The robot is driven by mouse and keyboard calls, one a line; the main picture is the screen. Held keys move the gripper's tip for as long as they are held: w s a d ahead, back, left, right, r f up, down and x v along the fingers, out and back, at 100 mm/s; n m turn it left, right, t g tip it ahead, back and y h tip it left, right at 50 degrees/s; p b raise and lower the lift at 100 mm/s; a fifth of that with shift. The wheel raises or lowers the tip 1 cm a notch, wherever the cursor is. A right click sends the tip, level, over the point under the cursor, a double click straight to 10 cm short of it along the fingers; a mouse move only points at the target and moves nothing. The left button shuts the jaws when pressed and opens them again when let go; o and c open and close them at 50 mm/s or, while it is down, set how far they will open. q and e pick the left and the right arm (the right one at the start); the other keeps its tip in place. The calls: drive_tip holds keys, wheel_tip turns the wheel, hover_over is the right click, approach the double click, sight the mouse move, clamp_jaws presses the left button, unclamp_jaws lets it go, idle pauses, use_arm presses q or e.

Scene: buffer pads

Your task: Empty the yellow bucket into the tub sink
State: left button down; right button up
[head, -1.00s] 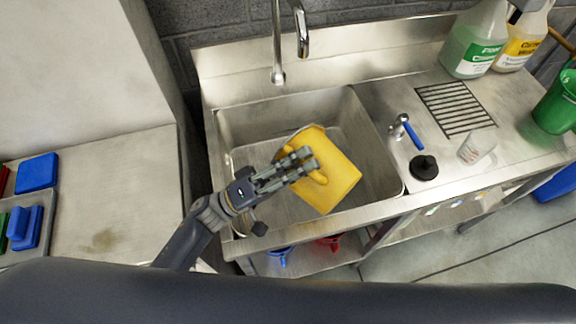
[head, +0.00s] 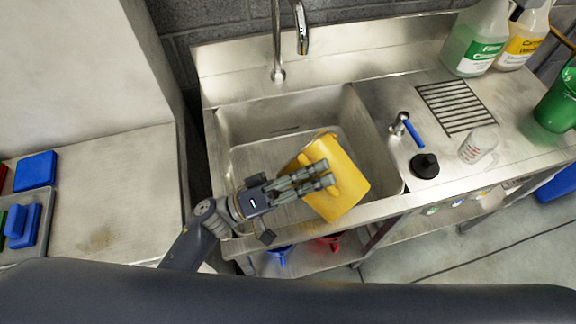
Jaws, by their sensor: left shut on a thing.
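The yellow bucket (head: 345,185) is over the front right part of the tub sink (head: 243,125). It is tipped on its side, with its base toward the lower right and its rim toward the upper left. My left gripper (head: 325,174) is shut on the bucket at its near side. The inside of the bucket is hidden, and I cannot see any contents or anything pouring out. The visible sink floor is bare grey metal. My right gripper is not in view.
A faucet (head: 279,45) stands at the back of the sink. The right counter holds a blue-handled valve (head: 413,132), a black plunger-like piece (head: 424,165), a clear cup (head: 478,146), spray bottles (head: 475,40) and a green bucket (head: 558,100). Blue pads (head: 36,170) lie on the left counter.

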sight(330, 187)
use_arm(q)
drive_tip(key=shift+s+d, duration=0.2)
drive_tip(key=shift+d, duration=0.05)
drive_tip(key=shift+s+d+r+m+g+y, duration=0.3)
drive_tip(key=shift+s+d+r+m+g, duration=0.35)
drive_tip(key=shift+m, duration=0.35)
drive_tip(key=shift+s+d+f+m+g, duration=0.2)
drive_tip(key=shift+d+m+g, duration=0.05)
drive_tip(key=shift+d+m, duration=0.05)
drive_tip(key=s+d+f+m+y+b, duration=0.1)
drive_tip(key=d+m+g+y+b, duration=0.1)
drive_tip(key=m+b, duration=0.1)
drive_tip(key=shift+s+f, duration=0.35)
drive_tip(key=shift+s, duration=0.05)
drive_tip(key=shift+s+d+r+p, duration=0.1)
drive_tip(key=shift+r+p, duration=0.1)
drive_tip(key=shift+p, duration=0.15)
drive_tip(key=s+d+f+m+y+p, duration=0.4)
drive_tip(key=d+f+m+y+p, duration=0.1)
drive_tip(key=p, duration=1.1)
drive_tip(key=shift+s+f+m+t+y, duration=0.25)
drive_tip(key=shift+f+m+t+y, duration=0.15)
drive_tip(key=shift+f+m, duration=0.2)
drive_tip(key=shift+d, duration=0.1)
